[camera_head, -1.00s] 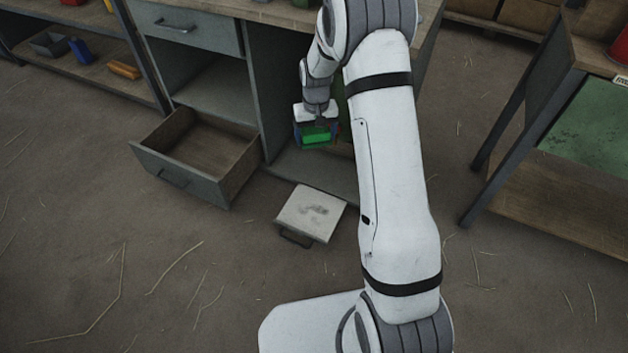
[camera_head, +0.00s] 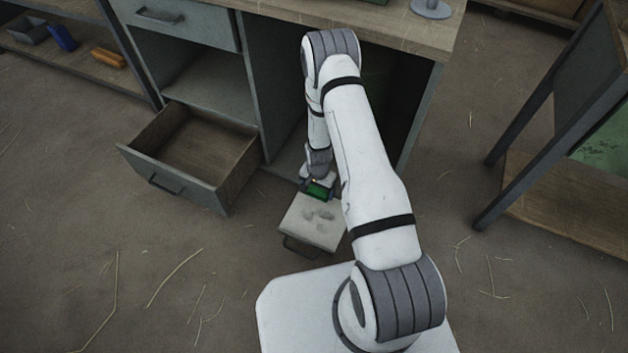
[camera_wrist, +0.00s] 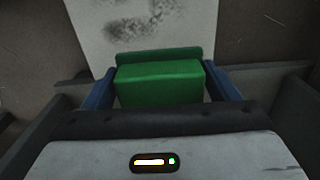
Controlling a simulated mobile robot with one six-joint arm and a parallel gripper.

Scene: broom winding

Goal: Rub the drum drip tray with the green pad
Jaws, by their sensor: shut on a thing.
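The drum drip tray (camera_head: 312,222) is a pale, flat square with a dark handle, sticking out from the foot of the bench. Dark grey smudges show on its top, and they also show on the tray in the wrist view (camera_wrist: 140,22). My gripper (camera_head: 319,188) is shut on the green pad (camera_wrist: 160,82), with a blue finger on each side of it. The pad is over the back edge of the tray in the head view. I cannot tell whether the pad touches the tray. The tray's rear part is hidden behind my gripper.
An open, empty drawer (camera_head: 190,158) juts out left of the tray. The bench (camera_head: 280,22) stands above and behind my gripper. The floor in front is clear apart from straw.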

